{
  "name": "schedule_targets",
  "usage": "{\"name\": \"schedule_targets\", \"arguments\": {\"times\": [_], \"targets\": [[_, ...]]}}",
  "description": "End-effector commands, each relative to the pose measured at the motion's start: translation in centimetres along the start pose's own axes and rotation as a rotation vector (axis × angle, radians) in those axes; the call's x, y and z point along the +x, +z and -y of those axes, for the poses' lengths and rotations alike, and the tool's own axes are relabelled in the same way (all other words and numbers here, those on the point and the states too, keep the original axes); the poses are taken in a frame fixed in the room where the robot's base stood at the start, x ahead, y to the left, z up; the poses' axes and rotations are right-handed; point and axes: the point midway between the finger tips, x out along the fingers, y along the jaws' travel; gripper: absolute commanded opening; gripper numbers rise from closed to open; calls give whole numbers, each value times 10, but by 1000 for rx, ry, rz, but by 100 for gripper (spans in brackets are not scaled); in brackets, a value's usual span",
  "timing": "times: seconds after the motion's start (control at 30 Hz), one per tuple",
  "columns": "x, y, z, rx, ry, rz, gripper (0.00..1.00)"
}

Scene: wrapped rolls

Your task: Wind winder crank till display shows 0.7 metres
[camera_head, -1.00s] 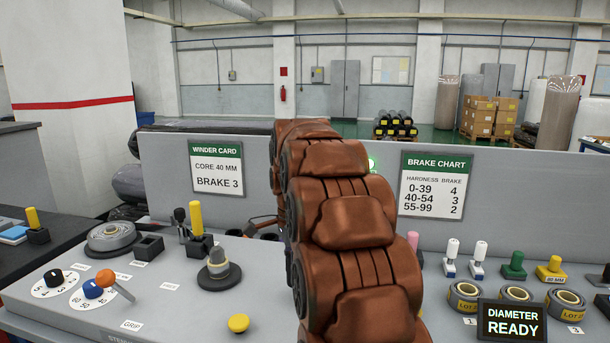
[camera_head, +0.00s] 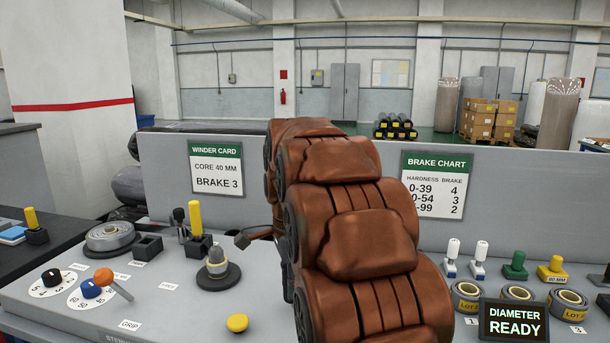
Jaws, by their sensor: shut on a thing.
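My brown arm fills the middle of the view and hides what is behind it. My gripper is hidden behind this arm. A small dark piece (camera_head: 243,240) on a thin link sticks out left of the arm; I cannot tell what it belongs to. The winder crank and a display in metres are not visible. The winder card (camera_head: 217,168) on the grey panel reads core 40 mm, brake 3. A black display (camera_head: 513,321) at lower right reads "DIAMETER READY".
On the grey bench stand two dials (camera_head: 91,290), an orange-knobbed lever (camera_head: 103,275), a grey cone (camera_head: 217,259), a yellow button (camera_head: 237,323) and a yellow-handled post (camera_head: 196,219). Several rolls (camera_head: 567,304) and coloured stamps (camera_head: 515,264) are at right. The brake chart (camera_head: 437,184) is partly covered.

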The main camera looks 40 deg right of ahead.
Motion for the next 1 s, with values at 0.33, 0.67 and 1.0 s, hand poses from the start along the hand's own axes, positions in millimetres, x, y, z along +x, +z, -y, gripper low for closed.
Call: {"name": "schedule_targets", "arguments": {"times": [0.33, 0.67, 1.0], "targets": [[0, -6, -20, 1, -2, -2, 10], [1, -12, -32, 1, 0, -2, 10], [0, -23, -47, 0, -3, -2, 10]]}}
